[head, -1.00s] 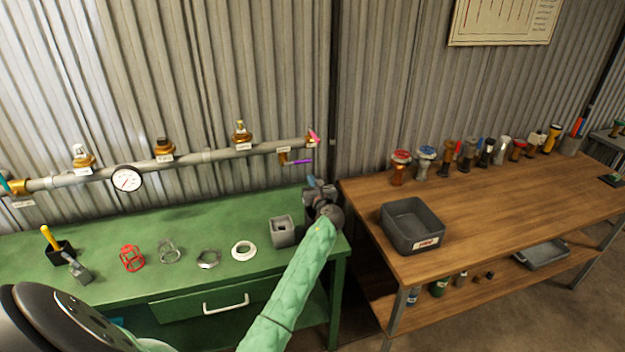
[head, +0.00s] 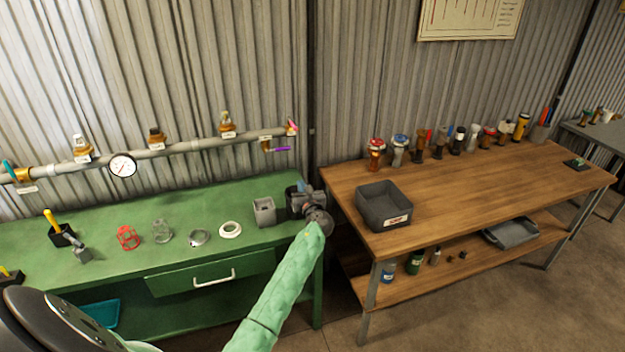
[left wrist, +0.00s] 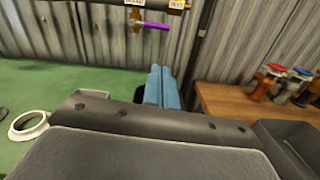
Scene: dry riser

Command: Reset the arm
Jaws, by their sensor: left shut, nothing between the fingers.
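My left arm in its green sleeve reaches forward in the head view. My left gripper (head: 303,190) is at the right end of the green bench (head: 180,215), beside the small grey square holder (head: 264,211). Its blue fingers (left wrist: 162,88) show in the left wrist view, close together with nothing between them, pointing toward the corrugated wall. My right gripper is in neither view.
A pipe (head: 200,145) with a gauge (head: 122,166) and several fittings runs along the wall above the bench. A red cage (head: 128,238) and rings lie on the bench. A grey bin (head: 384,207) stands on the wooden table (head: 450,195), with several valves behind it.

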